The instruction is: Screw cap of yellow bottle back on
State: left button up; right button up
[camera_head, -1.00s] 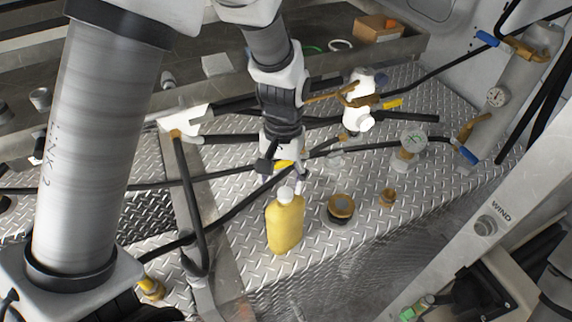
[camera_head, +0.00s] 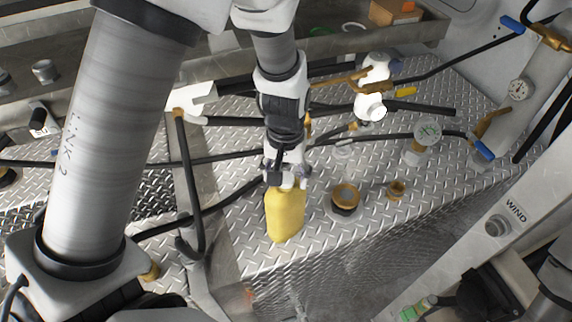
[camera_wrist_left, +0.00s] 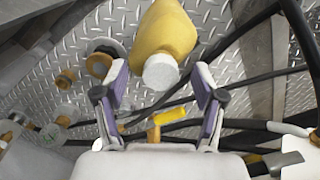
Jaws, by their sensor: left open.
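The yellow bottle (camera_head: 285,216) stands upright on the diamond-plate floor, near the plate's front edge, in the head view. Its white cap (camera_wrist_left: 160,72) sits on the neck in the left wrist view; how tight it is I cannot tell. My left gripper (camera_head: 287,182) is right over the bottle's top and hides most of the cap in the head view. In the left wrist view the jaws (camera_wrist_left: 162,92) are open, one finger on each side of the cap's line, with gaps between them and the cap. My right gripper is not in view.
A brass-topped fitting (camera_head: 345,196) and a small brass fitting (camera_head: 396,190) stand right of the bottle. A gauge (camera_head: 428,131) and a white filter body (camera_head: 373,87) stand behind. Black hoses (camera_head: 220,207) cross left of the bottle. The plate's front edge drops off nearby.

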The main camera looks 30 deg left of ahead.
pick_arm(q)
jog(key=shift+s+a, duration=0.1)
jog(key=shift+s, duration=0.05)
jog(key=shift+r, duration=0.1)
jog(key=c, duration=1)
jog(key=shift+c, duration=1)
jog(key=shift+m+b, duration=0.35)
jog(key=shift+m, duration=0.45)
jog(key=m, duration=0.2)
jog(key=shift+m, duration=0.3)
jog(key=o, duration=1.5)
